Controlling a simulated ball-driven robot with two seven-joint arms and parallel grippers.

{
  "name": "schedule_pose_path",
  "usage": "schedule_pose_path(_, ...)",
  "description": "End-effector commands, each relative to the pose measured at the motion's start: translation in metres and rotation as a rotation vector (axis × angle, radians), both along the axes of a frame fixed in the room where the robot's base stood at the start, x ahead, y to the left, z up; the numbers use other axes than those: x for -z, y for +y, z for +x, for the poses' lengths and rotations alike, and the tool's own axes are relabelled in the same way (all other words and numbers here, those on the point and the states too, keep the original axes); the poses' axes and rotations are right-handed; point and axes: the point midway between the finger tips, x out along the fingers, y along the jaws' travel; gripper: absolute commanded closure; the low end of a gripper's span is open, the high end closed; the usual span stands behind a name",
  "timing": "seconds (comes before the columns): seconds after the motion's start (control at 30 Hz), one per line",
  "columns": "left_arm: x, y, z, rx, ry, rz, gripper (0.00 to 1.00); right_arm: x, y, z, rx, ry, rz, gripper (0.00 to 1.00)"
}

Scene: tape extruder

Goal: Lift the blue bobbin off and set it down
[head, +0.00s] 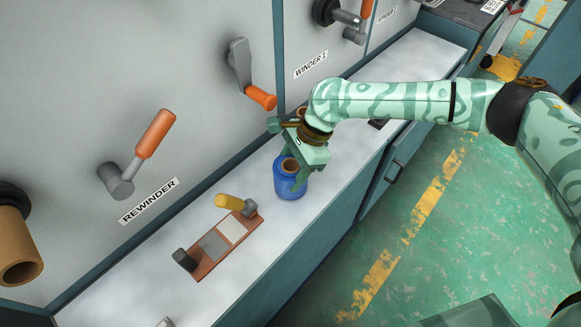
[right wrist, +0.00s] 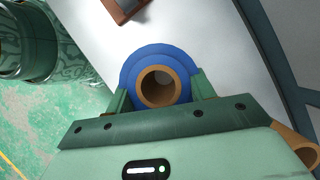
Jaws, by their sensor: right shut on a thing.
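The blue bobbin (head: 290,184) has a tan cardboard core and is upright at the light counter (head: 335,142). My right gripper (head: 296,172) reaches it from above and is shut on it. In the right wrist view the bobbin (right wrist: 158,75) sits between the two green fingers (right wrist: 160,95), its open core facing the camera. I cannot tell for certain whether its base touches the counter. The left gripper does not show in the head view.
A brown board with a yellow-handled tool (head: 236,203) lies on the counter left of the bobbin. Orange-handled cranks (head: 155,134) stick out from the grey machine wall. A tan core (head: 18,262) sits on a spindle at far left. Counter right of the board is mostly bare.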

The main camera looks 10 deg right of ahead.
Motion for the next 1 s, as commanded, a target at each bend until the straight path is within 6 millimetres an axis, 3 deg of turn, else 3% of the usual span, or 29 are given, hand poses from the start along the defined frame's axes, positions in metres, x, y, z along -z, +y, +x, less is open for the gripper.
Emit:
schedule_pose_path(0.03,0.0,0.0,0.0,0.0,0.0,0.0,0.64,-0.001,0.0,0.0,0.0,-0.001,0.0,0.87)
schedule_pose_path(0.07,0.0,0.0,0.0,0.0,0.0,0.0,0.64,-0.001,0.0,0.0,0.0,-0.001,0.0,0.41)
schedule_pose_path(0.13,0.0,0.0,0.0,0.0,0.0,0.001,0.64,0.0,0.0,0.0,-0.001,0.0,0.0,0.21)
schedule_pose_path(0.4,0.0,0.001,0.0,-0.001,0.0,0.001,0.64,0.0,0.0,0.0,-0.001,0.0,0.0,0.21)
schedule_pose_path(0.53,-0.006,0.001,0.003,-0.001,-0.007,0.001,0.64,-0.011,-0.004,0.001,0.0,-0.002,-0.001,0.21)
schedule_pose_path(1.0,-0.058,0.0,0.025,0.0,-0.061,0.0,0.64,-0.12,-0.052,0.01,0.001,-0.007,-0.001,0.21)
